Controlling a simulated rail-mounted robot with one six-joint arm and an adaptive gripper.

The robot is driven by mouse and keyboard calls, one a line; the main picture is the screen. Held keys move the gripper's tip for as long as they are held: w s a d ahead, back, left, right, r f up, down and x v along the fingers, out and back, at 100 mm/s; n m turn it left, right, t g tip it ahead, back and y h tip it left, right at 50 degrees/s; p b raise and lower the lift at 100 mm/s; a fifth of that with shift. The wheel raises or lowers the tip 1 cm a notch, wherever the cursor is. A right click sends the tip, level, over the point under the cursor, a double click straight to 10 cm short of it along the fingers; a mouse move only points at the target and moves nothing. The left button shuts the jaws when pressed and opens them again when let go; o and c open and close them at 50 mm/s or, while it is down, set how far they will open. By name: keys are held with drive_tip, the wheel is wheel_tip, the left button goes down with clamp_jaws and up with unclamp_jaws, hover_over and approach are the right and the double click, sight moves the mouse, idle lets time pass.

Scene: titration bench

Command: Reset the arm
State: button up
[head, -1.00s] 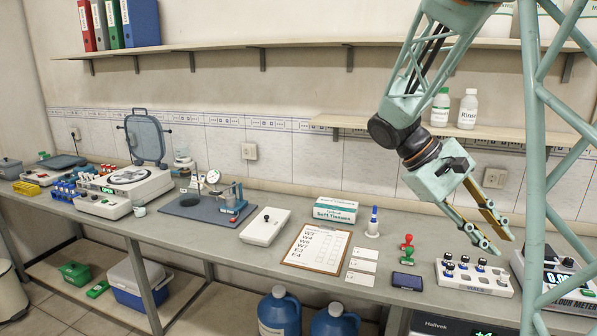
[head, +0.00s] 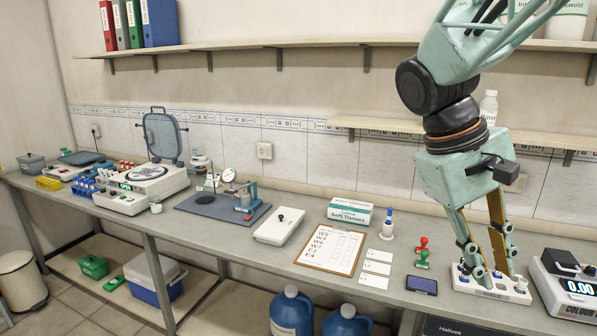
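My gripper (head: 496,276) points down over the white vial rack (head: 488,292) at the right of the bench. Its two fingers stand apart, so it is open. The fingertips reach down to the level of the small vials in the rack, and one dark-capped vial (head: 497,274) shows between them. I see nothing clamped, but the fingers hide part of the rack and its vials. I cannot tell if the tips touch anything.
Right of the rack stands the colour meter (head: 574,287), its display lit. To the left are a dark phone-like device (head: 422,285), red and green stamps (head: 423,253), a clipboard (head: 331,249) and a tissue box (head: 350,211). A low shelf (head: 400,125) hangs behind my arm.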

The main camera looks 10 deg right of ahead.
drive_tip(key=s+a+t+y, duration=0.2)
drive_tip(key=s+a, duration=0.4)
drive_tip(key=a, duration=0.3)
drive_tip(key=s+a+r+t+y, duration=0.1)
drive_tip(key=s+a+t+y, duration=0.1)
drive_tip(key=s+a, duration=0.3)
drive_tip(key=a+t, duration=0.1)
drive_tip(key=a, duration=0.3)
drive_tip(key=shift+s+a+t+y, duration=0.35)
drive_tip(key=shift+s+t+y, duration=0.05)
